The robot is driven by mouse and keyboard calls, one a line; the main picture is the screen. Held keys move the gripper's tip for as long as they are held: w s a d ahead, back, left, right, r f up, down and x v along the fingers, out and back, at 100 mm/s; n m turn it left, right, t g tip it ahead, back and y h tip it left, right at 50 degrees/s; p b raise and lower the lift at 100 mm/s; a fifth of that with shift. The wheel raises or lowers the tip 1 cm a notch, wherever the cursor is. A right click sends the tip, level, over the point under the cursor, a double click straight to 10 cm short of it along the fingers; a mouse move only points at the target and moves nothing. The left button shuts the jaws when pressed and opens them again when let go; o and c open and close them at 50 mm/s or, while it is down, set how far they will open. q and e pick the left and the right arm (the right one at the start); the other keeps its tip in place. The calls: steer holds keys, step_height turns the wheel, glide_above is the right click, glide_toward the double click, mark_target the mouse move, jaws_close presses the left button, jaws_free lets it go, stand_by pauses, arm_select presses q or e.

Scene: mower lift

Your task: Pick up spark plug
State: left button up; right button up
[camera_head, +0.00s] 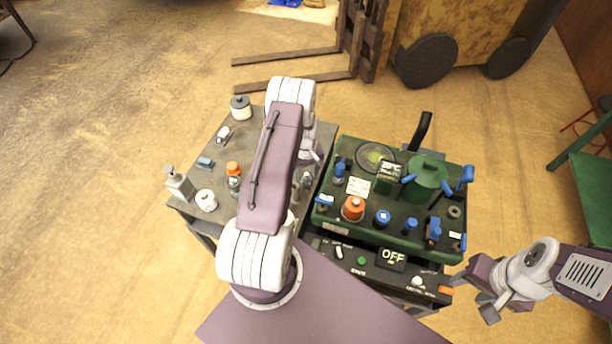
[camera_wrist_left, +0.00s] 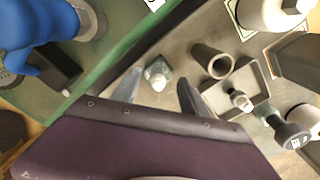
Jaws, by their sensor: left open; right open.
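My left gripper (camera_wrist_left: 158,90) is open and points down over the grey worktop; the arm hides most of it in the head view. A small upright piece with a pale top and grey-green base (camera_wrist_left: 157,74) stands just beyond and between its fingertips, apart from them. It may be the spark plug, but I cannot tell for sure. Another small pale-tipped piece (camera_wrist_left: 240,100) lies in a grey tray (camera_wrist_left: 262,82) to the right, near a grey hollow cylinder (camera_wrist_left: 212,60). My right gripper (camera_head: 472,297) is open and empty, right of the control panel.
The green engine unit (camera_head: 327,207) with blue and orange parts stands right of the grey worktop (camera_head: 255,128). A white pump bottle (camera_head: 178,183), a white jar (camera_head: 206,200) and an orange-capped bottle (camera_head: 233,170) stand at left. An OFF panel (camera_head: 392,258) is in front.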

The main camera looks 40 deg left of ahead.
arm_select(q)
steer(key=shift+w+d+f, duration=0.1)
steer(key=shift+f, duration=0.15)
jaws_close()
